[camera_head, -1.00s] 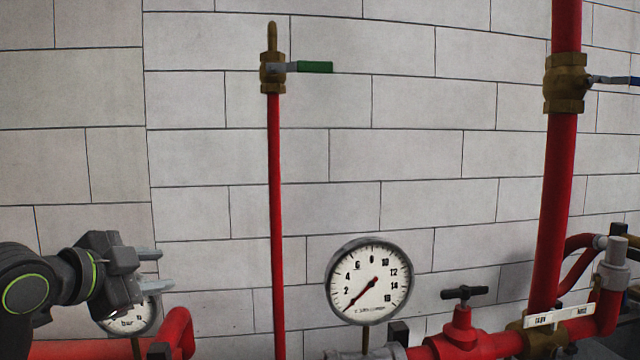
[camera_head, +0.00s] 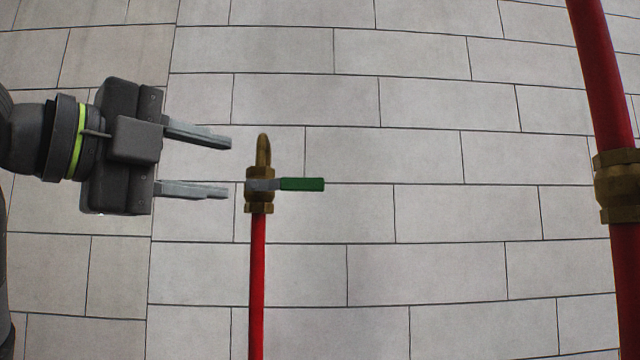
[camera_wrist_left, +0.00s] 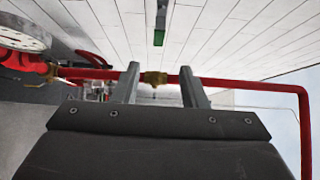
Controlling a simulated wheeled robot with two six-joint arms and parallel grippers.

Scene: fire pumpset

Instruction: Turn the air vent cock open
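The air vent cock (camera_head: 259,187) is a brass valve on top of a thin red vertical pipe, with a curved brass spout above it. Its green-gripped lever (camera_head: 302,184) points horizontally to the right. My left gripper (camera_head: 229,167) is open and empty, to the left of the cock, with its fingers pointing right towards it and a visible gap between. In the left wrist view the green lever end (camera_wrist_left: 159,38) shows at the top, beyond the open fingers (camera_wrist_left: 162,85). My right gripper is not in view.
A thick red pipe with a brass valve (camera_head: 618,185) stands at the far right. A white block wall (camera_head: 430,210) fills the background.

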